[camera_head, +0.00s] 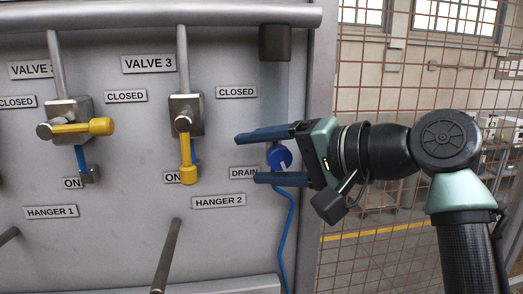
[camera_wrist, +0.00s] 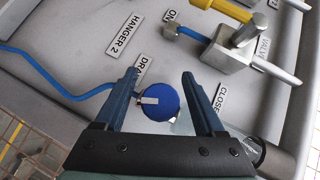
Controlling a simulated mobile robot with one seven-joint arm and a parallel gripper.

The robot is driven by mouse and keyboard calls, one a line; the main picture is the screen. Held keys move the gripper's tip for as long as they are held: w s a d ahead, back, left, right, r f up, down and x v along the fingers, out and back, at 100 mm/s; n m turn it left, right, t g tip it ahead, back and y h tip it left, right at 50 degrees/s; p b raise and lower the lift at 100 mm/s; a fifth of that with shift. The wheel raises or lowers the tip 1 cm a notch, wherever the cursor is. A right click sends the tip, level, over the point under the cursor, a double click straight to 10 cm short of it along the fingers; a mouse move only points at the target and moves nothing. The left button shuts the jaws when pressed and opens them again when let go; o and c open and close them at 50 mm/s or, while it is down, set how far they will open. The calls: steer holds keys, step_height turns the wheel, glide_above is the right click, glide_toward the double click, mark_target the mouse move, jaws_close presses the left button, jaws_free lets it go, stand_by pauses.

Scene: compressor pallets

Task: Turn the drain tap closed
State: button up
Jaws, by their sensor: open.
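The drain tap (camera_head: 280,156) is a blue round knob on the grey panel, near the DRAIN label (camera_head: 243,172). In the wrist view it is a blue disc (camera_wrist: 160,106) with a pale mark on its face. My gripper (camera_head: 247,158) reaches in from the right, one dark blue finger above the tap and one below. In the wrist view the open fingers (camera_wrist: 159,75) stand on both sides of the disc, with a visible gap on the right. Contact on the left is hard to tell. A CLOSED label (camera_head: 236,92) sits above the tap.
Valve 3 (camera_head: 186,125) has a yellow handle pointing down, left of my gripper. Another valve's yellow handle (camera_head: 85,128) points right. A metal rod (camera_head: 167,256) juts out below. A blue hose (camera_head: 287,240) hangs below the tap. A wire fence (camera_head: 385,60) stands right of the panel.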

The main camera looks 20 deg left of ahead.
jaws_close()
stand_by(0.3)
steer(key=shift+f, duration=0.1)
steer(key=shift+d+f+n+h, duration=0.1)
steer(key=shift+f+n+h, duration=0.1)
steer(key=shift+n+h, duration=0.85)
steer(key=n+t+h, duration=0.1)
steer(key=h, duration=0.1)
steer(key=d+n+t+h, duration=0.1)
steer(key=h, duration=0.2)
steer(key=w+n+t+h+b, duration=0.1)
steer(key=n+t+h, duration=0.1)
steer(key=shift+d+f, duration=0.25)
steer(key=shift+f, duration=0.15)
steer(key=shift+w, duration=0.1)
